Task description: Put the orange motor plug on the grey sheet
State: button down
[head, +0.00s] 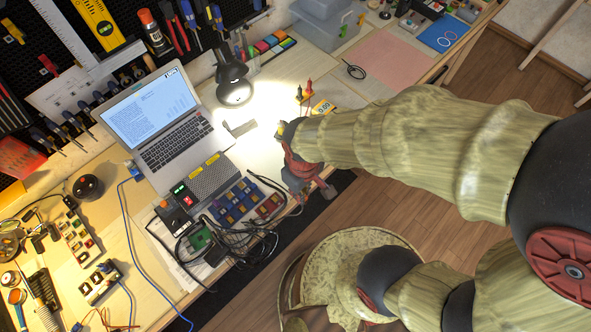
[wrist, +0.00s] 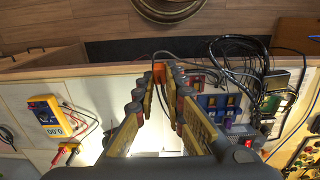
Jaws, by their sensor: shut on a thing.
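My gripper (wrist: 157,82) is shut on the orange motor plug (wrist: 158,72), which shows as a small orange block between the fingertips in the wrist view. A dark cable arcs away from near the plug. In the head view my gripper (head: 308,172) is over the front edge of the bench, beside the module boards; the plug cannot be made out there. The grey sheet (head: 342,93) lies flat on the bench behind the multimeter, right of the lamp. In the wrist view part of a grey sheet (wrist: 16,103) shows at the left edge.
A black cable loop (head: 354,70) lies by the sheet. A pink sheet (head: 390,58) lies farther right. A desk lamp (head: 234,85), laptop (head: 160,125) and tangled cables (head: 235,240) are at left.

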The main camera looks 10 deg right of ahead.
jog(key=w+f+b, duration=0.1)
jog(key=w+f, duration=0.2)
jog(key=w, duration=0.1)
jog(key=w+f+b, duration=0.2)
jog(key=w+f, duration=0.1)
jog(key=w, duration=0.1)
jog(key=w+f+b, duration=0.1)
jog(key=w+f, duration=0.2)
jog(key=w, duration=0.1)
jog(key=shift+w+a, duration=0.35)
jog(key=shift+w+f+b, duration=0.2)
jog(key=shift+f+b, duration=0.05)
jog(key=shift+b, duration=0.05)
jog(key=shift+w+f+b, duration=0.15)
jog(key=shift+f+b, duration=0.3)
jog(key=shift+f, duration=0.4)
jog(key=shift+w+f+b, duration=0.1)
jog(key=shift+f+b, duration=0.3)
jog(key=shift+f, duration=0.45)
jog(key=shift+f, duration=0.2)
jog(key=c, duration=1.8)
grip_release()
jog(key=shift+c, duration=0.2)
